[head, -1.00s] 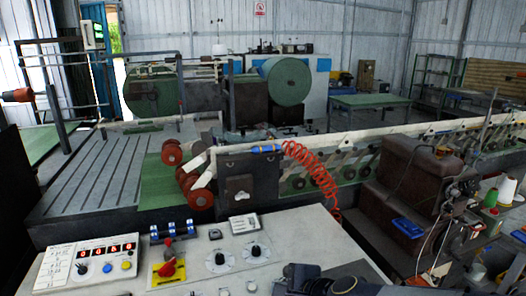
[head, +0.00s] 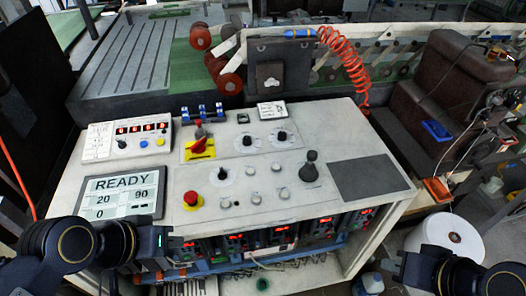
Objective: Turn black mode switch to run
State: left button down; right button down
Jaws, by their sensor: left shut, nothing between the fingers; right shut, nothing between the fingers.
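The sloping white control panel (head: 150,183) fills the middle of the head view. Two black knobs on round scales, a left one (head: 247,141) and a right one (head: 282,136), sit towards its back. A smaller black knob (head: 222,173) on a pale dial sits nearer its middle. I cannot read their labels, so I cannot tell which is the mode switch or its setting. My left gripper (head: 176,243) is shut and empty at the panel's front edge, lower left. My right gripper (head: 388,260) is shut and empty off the panel's front right. Both are apart from the knobs.
A red handle on a yellow plate (head: 200,148), a red mushroom button (head: 191,198) and a black joystick (head: 309,170) stand up from the panel. A display (head: 122,194) reads READY. An orange coiled hose (head: 350,65) hangs behind. A white roll (head: 447,238) stands at right.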

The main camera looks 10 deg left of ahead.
aim_at(222, 175)
jog(key=j+u, duration=0.8)
jog(key=i+j+u, duration=0.2)
jog(key=u, duration=0.2)
jog(key=j, duration=0.05)
